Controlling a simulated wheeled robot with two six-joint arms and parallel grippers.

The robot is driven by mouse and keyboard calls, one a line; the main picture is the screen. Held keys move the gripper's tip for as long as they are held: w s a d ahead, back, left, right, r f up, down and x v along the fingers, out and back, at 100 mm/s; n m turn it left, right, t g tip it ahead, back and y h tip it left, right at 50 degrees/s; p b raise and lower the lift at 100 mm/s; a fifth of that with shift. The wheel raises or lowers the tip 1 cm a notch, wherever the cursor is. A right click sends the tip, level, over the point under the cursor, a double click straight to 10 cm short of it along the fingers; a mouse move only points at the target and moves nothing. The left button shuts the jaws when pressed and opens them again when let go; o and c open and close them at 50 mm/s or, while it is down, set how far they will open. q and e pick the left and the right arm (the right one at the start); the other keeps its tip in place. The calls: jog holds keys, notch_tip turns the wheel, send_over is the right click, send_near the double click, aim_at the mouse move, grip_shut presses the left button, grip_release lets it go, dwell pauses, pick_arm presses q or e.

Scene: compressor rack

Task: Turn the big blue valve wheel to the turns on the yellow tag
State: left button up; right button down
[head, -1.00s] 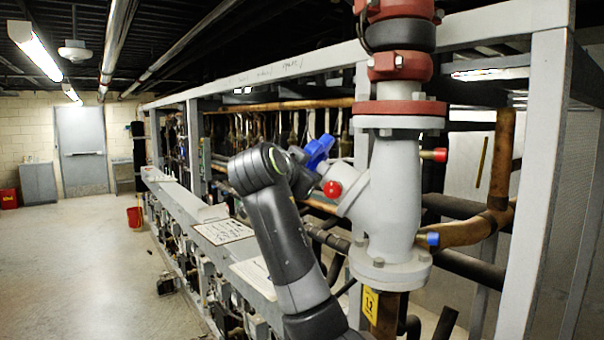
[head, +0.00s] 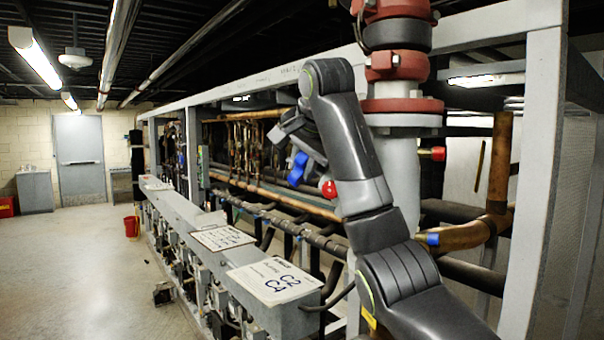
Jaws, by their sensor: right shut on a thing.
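The blue valve wheel (head: 298,170) is on the left side of the grey valve body (head: 403,168). It is partly covered by my right gripper (head: 296,150), which is shut on the wheel. My right arm rises from the bottom right and bends back down to the wheel, covering much of the valve body. The yellow tag (head: 370,318) shows only as a sliver beside my arm, and its writing is hidden. My left gripper is not in view.
A red knob (head: 329,189) sits close to the wheel. A red cap (head: 435,153) and a blue cap (head: 432,239) stick out right of the valve. A grey frame post (head: 533,190) stands at the right. Open floor (head: 90,270) lies at the left.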

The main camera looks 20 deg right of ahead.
jog(key=shift+d+r+g+y+b, duration=0.15)
jog(key=shift+g+y+b, duration=0.15)
jog(key=shift+y+b, duration=0.15)
jog(key=shift+s+r, duration=0.1)
jog(key=c, duration=1.3)
grip_release()
